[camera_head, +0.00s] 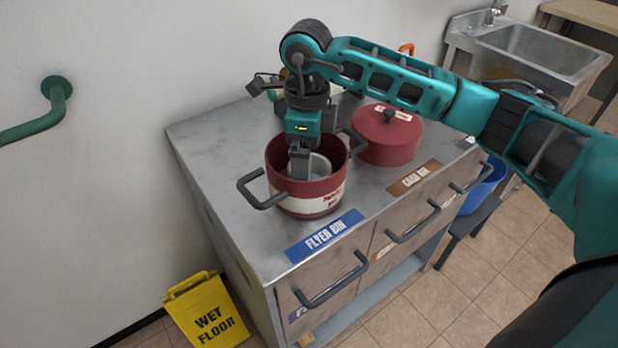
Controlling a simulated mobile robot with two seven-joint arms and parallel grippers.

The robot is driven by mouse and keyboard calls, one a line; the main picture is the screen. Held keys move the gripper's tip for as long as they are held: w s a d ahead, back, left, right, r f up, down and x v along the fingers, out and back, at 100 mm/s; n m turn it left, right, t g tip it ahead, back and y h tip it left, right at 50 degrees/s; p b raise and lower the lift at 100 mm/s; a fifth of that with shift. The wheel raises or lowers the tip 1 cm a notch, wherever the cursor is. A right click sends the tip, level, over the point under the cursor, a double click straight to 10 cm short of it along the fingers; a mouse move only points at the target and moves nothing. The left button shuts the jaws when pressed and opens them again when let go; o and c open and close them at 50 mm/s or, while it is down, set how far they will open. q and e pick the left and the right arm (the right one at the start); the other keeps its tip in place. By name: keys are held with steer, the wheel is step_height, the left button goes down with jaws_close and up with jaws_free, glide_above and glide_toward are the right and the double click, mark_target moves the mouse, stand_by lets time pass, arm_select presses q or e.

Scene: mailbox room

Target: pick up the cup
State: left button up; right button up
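A light grey round thing, which looks like the cup (321,165), sits inside a red and white pot (312,203) with dark handles. The pot stands on the metal cabinet top. My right arm comes in from the right and reaches down over the pot. My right gripper (299,172) points down inside the pot, at the left side of the cup. The pot and the gripper hide much of the cup. I cannot tell whether the fingers grip its rim. My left gripper is not in view.
A red lidded pot (387,136) stands close by on the right. The cabinet top (220,140) is clear at the left. Drawers with dark handles face the front. A yellow wet floor sign (207,312) stands at lower left, and a sink (538,50) at upper right.

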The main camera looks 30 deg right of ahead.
steer(key=shift+s+d+f, duration=0.1)
steer(key=shift+d+f, duration=0.05)
steer(key=shift+f, duration=2.85)
steer(key=shift+c, duration=0.5)
steer(key=c, duration=0.7)
steer(key=shift+r, duration=0.15)
